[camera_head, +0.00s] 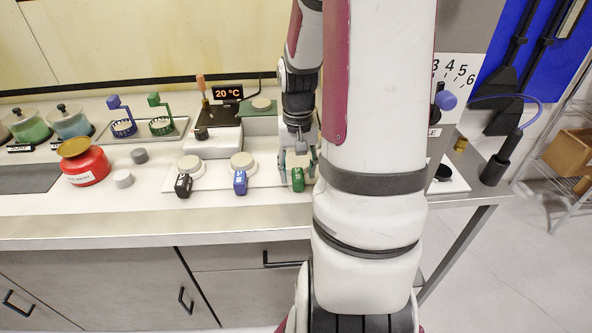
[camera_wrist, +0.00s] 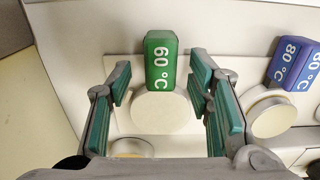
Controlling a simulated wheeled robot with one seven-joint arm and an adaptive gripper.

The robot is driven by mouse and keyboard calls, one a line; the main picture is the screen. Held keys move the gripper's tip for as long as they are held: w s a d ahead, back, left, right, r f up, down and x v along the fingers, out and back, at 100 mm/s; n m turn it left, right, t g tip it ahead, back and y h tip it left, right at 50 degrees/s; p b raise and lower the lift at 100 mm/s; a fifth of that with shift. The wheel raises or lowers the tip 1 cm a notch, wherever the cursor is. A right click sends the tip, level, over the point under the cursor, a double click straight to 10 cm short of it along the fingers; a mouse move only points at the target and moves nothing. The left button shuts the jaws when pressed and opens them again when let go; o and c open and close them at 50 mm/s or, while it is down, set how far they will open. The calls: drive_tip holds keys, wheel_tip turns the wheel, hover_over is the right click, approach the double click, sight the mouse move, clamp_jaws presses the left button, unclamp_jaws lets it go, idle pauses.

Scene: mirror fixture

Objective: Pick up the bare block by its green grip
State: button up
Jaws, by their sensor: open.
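A block with a green grip marked 60 °C (camera_wrist: 161,62) stands upright at the front of a plain pale disc (camera_wrist: 160,113) in the wrist view. The green grip also shows in the head view (camera_head: 298,180), at the right of a row of three tagged discs. My gripper (camera_wrist: 160,82) is open and empty, its teal-padded fingers to either side of the disc and the grip's near end. In the head view my gripper (camera_head: 297,160) is low over the right end of the white plate. It hides most of the disc there. I cannot tell whether the fingers touch anything.
A blue grip marked 80 °C (camera_head: 240,182) and a black grip (camera_head: 183,185) stand to the left. A red pot (camera_head: 84,166) and two grey cylinders lie further left. Blue and green frames (camera_head: 160,113) stand on a tray behind. The counter's front strip is clear.

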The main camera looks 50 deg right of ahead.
drive_tip(key=shift+f, duration=0.55)
clamp_jaws()
drive_tip(key=shift+r, duration=0.15)
